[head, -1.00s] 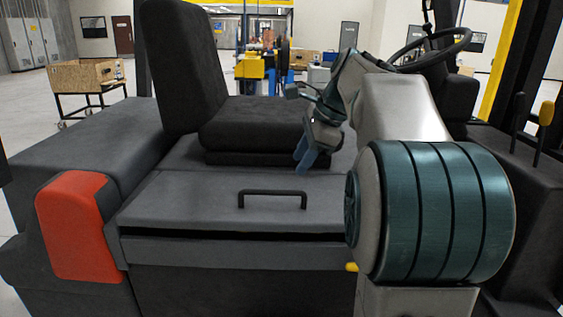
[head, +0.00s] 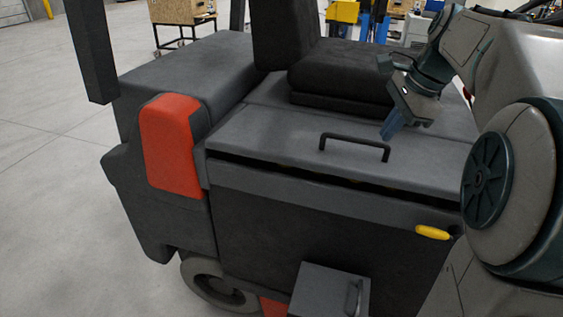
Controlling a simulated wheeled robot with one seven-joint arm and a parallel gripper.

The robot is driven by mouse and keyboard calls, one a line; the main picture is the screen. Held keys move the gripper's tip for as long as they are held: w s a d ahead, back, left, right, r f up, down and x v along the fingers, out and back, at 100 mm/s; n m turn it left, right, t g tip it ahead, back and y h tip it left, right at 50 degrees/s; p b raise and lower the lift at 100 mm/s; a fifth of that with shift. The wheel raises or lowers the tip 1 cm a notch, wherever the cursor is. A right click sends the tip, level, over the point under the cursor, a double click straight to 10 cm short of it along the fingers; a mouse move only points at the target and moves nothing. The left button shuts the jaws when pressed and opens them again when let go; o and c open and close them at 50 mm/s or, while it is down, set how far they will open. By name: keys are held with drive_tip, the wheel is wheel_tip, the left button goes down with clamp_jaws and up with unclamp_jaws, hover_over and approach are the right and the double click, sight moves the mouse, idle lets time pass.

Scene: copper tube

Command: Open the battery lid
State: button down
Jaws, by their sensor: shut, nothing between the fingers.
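The battery lid (head: 270,140) is the flat grey panel on top of the dark vehicle body, in front of the seat. It lies flat, with a dark gap along its front edge. A black bar handle (head: 354,140) stands up from the lid near its front. My gripper (head: 391,127) has blue fingers pointing down, shut and empty. In the picture it is just above the right end of the handle; I cannot tell whether they touch.
The black seat (head: 340,75) stands behind the lid. A red corner block (head: 170,147) is at the left. A yellow grip (head: 433,232) sticks out below the lid's front edge. A grey step box (head: 330,290) juts out low in front. Open floor lies at the left.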

wheel_tip(320, 180, down, 8)
drive_tip(key=s+a+n+g+h+b, duration=0.2)
drive_tip(key=n+h, duration=0.1)
drive_tip(key=n, duration=0.2)
drive_tip(key=m+t+h+b, duration=0.5)
drive_tip(key=m+t+b, duration=0.5)
drive_tip(key=m+t, duration=1.3)
approach(276, 176)
drive_tip(key=w+r+m+g, duration=0.1)
drive_tip(key=w+r, duration=0.1)
drive_tip(key=w+d+r+m+g, duration=0.1)
drive_tip(key=w+r+m+g, duration=0.1)
drive_tip(key=w+d+r+m+g+p, duration=0.1)
drive_tip(key=w+r+m, duration=0.1)
drive_tip(key=r, duration=0.1)
drive_tip(key=shift+w+g, duration=0.1)
drive_tip(key=shift+g, duration=0.3)
drive_tip(key=shift+r, duration=0.1)
